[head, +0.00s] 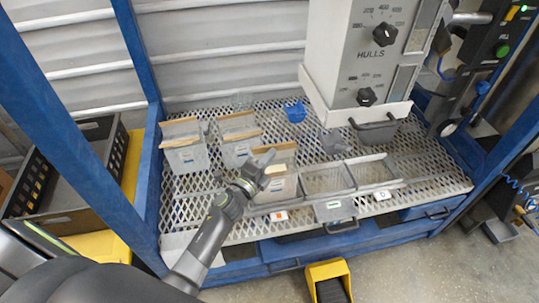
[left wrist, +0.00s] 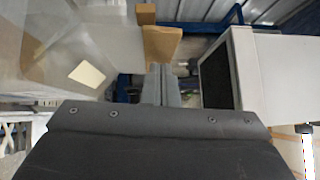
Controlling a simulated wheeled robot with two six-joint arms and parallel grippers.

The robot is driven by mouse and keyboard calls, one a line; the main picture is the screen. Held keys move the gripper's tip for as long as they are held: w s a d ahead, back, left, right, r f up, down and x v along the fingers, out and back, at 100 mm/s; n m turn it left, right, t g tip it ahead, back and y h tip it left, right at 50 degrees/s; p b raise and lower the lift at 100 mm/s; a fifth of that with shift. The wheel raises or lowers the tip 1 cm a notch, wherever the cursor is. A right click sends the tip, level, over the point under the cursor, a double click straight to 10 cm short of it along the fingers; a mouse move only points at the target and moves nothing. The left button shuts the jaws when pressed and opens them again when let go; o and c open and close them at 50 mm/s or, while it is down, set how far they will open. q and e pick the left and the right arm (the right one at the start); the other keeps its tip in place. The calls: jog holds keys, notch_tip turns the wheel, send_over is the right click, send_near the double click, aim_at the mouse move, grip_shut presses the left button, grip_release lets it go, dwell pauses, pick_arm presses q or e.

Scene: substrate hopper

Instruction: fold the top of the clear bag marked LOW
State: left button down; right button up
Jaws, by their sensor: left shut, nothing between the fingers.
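Three clear bags with brown top strips stand on the mesh bench. One bag (head: 185,158) is at the left, one (head: 237,153) in the middle, and one (head: 283,190) nearest, with a cream label. No LOW marking is readable. My left gripper (head: 264,160) is at the top of the nearest bag and partly covers it. In the left wrist view a clear bag (left wrist: 50,55) with a cream label fills the left side, its brown strip (left wrist: 162,43) just beyond the fingers. The left gripper (left wrist: 162,75) is shut and empty. My right gripper is not in view.
The HULLS hopper (head: 370,50) hangs over the back right. A blue scoop (head: 295,112) and a grey scoop (head: 333,142) lie behind clear bins (head: 325,180). A black crate (head: 85,190) is at left. A yellow pedal (head: 328,270) is on the floor.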

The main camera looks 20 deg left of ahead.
pick_arm(q)
jog(key=shift+w+a+p, duration=0.15)
jog(key=shift+w+p, duration=0.05)
jog(key=shift+p, duration=0.1)
jog(key=shift+w+a, duration=0.1)
jog(key=shift+w, duration=0.1)
jog(key=shift+w+a+p, duration=0.1)
jog(key=shift+w+p, duration=0.05)
jog(key=shift+p, duration=0.15)
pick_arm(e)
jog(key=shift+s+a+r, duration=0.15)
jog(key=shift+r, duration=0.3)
pick_arm(q)
jog(key=shift+f, duration=0.1)
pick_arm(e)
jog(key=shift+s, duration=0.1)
